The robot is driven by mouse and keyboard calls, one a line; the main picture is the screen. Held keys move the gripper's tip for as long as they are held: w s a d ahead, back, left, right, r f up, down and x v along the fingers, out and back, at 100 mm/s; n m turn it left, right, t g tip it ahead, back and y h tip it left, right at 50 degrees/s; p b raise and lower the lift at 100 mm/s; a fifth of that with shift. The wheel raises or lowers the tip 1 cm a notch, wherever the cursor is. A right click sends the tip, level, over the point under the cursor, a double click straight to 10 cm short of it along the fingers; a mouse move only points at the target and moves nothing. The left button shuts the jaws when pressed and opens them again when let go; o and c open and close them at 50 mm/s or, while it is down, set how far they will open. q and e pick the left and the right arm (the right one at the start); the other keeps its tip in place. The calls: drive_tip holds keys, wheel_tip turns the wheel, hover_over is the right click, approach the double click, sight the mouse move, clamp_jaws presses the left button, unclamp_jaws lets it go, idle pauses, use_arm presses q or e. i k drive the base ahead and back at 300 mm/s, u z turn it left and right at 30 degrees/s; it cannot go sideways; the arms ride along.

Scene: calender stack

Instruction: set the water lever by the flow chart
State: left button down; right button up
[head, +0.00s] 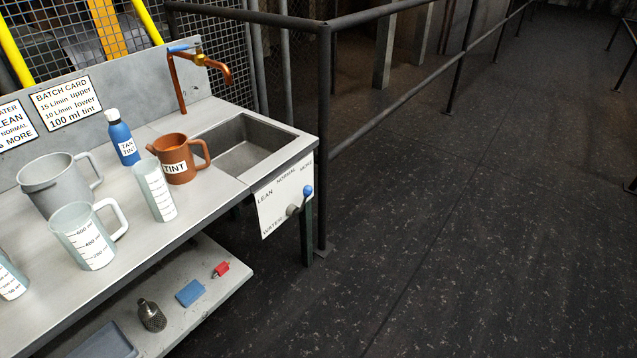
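The water lever has a blue knob (308,190) on a grey pivot (292,210). It is mounted on a white plate (270,213) at the bench's right end. The plate reads WATER, LEAN, NORMAL and MORE. The lever tilts up and right, toward the MORE side. A chart sign (14,127) at the left edge is cut off; WATER, LEAN, NORMAL and MORE are partly legible. The batch card (66,103) beside it reads 15 L/min upper, 10 L/min lower, 100 ml tint. Neither of my grippers is in view.
The bench holds a grey jug (50,185), measuring jug (85,240), clear cylinder (155,192), brown TINT jug (176,160) and blue bottle (122,138). A copper tap (178,80) stands by the sink (245,150). A dark railing post (323,140) stands close behind the lever. Floor (450,250) at right is clear.

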sight(308, 190)
drive_tip(key=u, duration=0.5)
drive_tip(key=i, duration=0.9)
drive_tip(key=u, duration=0.65)
